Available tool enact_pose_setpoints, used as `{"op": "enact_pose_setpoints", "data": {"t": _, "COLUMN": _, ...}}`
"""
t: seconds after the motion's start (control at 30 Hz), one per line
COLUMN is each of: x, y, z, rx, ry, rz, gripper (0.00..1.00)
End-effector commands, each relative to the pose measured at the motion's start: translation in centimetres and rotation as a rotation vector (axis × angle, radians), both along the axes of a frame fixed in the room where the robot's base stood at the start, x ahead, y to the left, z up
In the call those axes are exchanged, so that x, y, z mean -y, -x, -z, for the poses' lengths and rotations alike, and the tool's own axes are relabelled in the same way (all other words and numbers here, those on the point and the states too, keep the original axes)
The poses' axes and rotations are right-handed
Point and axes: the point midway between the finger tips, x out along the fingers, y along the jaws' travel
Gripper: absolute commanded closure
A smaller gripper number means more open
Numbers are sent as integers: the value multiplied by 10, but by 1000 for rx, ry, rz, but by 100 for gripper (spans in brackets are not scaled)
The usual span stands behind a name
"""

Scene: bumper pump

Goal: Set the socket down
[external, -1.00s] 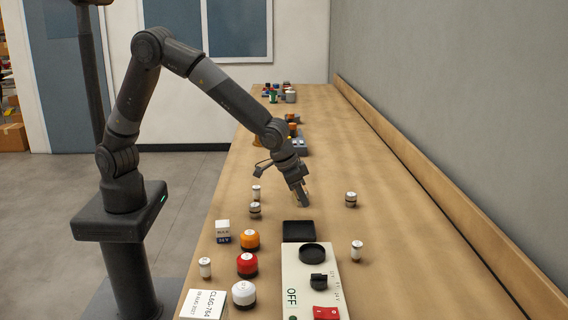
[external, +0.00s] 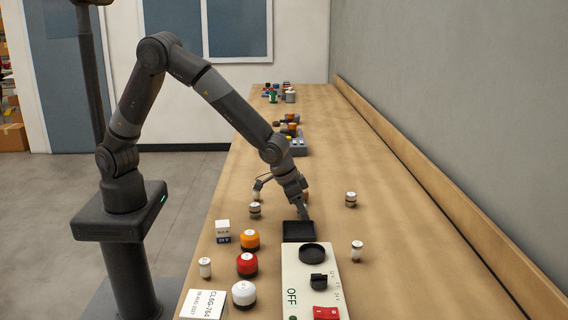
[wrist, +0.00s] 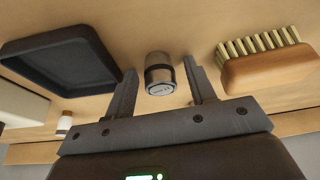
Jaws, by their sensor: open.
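The socket (wrist: 159,80) is a short metallic cylinder with a dark band. In the wrist view it is between the two fingers of my gripper (wrist: 160,66), with a gap on each side. It appears to be on the wooden bench top, though its contact is not clear. My gripper is open, pointing down at the bench. In the external view my gripper (external: 306,215) is low, just behind the black square tray (external: 299,238); the socket cannot be made out there. The tray (wrist: 62,78) is left of the fingers in the wrist view.
A wooden brush (wrist: 268,68) lies right of the fingers in the wrist view. A white control panel (external: 295,270) adjoins the tray. Red (external: 247,264), orange (external: 250,240) and white (external: 244,293) domed knobs stand left of it. Small banded cylinders stand around. The bench's right side is largely clear.

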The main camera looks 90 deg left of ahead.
Motion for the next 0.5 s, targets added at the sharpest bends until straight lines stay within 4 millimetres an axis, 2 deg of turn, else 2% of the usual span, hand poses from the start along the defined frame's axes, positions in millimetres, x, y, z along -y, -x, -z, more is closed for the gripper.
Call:
{"op": "enact_pose_setpoints", "data": {"t": 0.27, "x": 1, "y": 1, "z": -6, "rx": 1, "ry": 1, "rz": 0, "gripper": 50}}
{"op": "enact_pose_setpoints", "data": {"t": 0.5, "x": 3, "y": 15, "z": -43, "rx": 4, "ry": 2, "rz": 1, "gripper": 50}}
